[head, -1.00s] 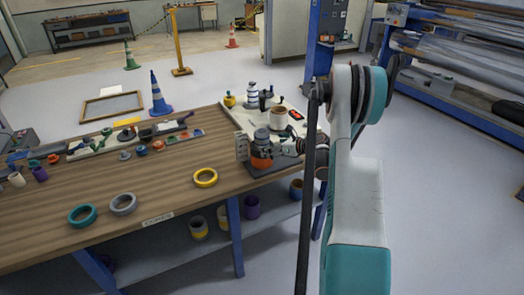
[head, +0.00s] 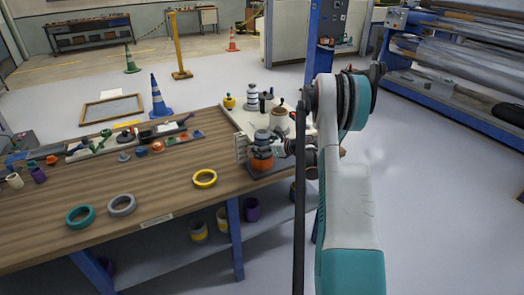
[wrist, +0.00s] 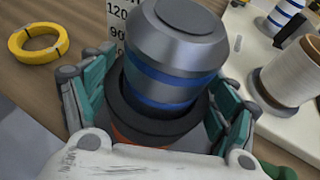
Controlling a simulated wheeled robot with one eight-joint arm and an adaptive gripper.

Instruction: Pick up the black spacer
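The black spacer (wrist: 158,122) is a thick dark ring in the middle of the wrist view. It sits low around a grey and blue cylindrical piece (wrist: 175,50), above an orange part (wrist: 140,142). In the head view this stack (head: 261,150) stands on a dark base near the table's right end. My gripper (wrist: 160,112) has its teal fingers on the left and right of the spacer, very close to its sides. Whether they press on it is unclear. In the head view my gripper is mostly hidden behind my arm.
A white board (head: 236,117) carries a pale spool (wrist: 283,78) and a blue-banded cylinder (wrist: 285,18) beside the stack. A yellow ring (head: 205,178) lies on the wooden table (head: 160,190). A marked scale plate (head: 241,149) stands just left of the stack.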

